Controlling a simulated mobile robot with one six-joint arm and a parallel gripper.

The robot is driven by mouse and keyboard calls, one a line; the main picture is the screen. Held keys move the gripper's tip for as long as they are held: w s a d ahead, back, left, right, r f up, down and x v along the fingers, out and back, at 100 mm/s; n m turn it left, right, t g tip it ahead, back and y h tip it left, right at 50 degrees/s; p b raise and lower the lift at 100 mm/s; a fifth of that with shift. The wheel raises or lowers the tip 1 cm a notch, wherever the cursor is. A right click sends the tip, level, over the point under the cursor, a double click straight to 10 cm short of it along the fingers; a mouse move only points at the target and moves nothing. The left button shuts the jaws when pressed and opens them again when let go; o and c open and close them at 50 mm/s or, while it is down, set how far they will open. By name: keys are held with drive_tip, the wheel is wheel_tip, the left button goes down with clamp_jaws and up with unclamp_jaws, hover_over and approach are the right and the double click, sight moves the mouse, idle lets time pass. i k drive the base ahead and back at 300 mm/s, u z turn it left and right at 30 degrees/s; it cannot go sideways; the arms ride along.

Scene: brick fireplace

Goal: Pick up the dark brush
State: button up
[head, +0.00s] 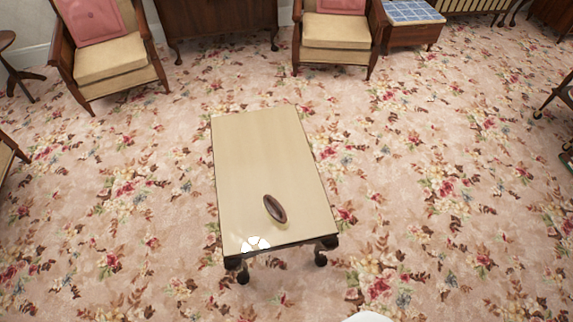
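The dark brush (275,209) is a small oval brown object with a darker rim. It lies on the near part of a low table (262,150) with a pale, glossy top, a little right of the top's middle line. Nothing covers it. My gripper is not visible in the head view, and nothing touches the brush.
Floral carpet surrounds the table and is mostly clear. Two wooden armchairs (107,70) (335,45) with cream seats and pink cushions stand at the back. A blue-tiled side table (412,12) is at the upper right.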

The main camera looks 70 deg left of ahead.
sight(275, 212)
drive_tip(key=z, duration=0.15)
drive_tip(key=k, duration=0.45)
drive_tip(key=u, duration=2.2)
drive_tip(key=i, duration=1)
drive_tip(key=u, duration=0.15)
drive_tip(key=k, duration=0.9)
drive_tip(key=z, duration=0.2)
drive_tip(key=i, duration=0.9)
drive_tip(key=u, duration=0.1)
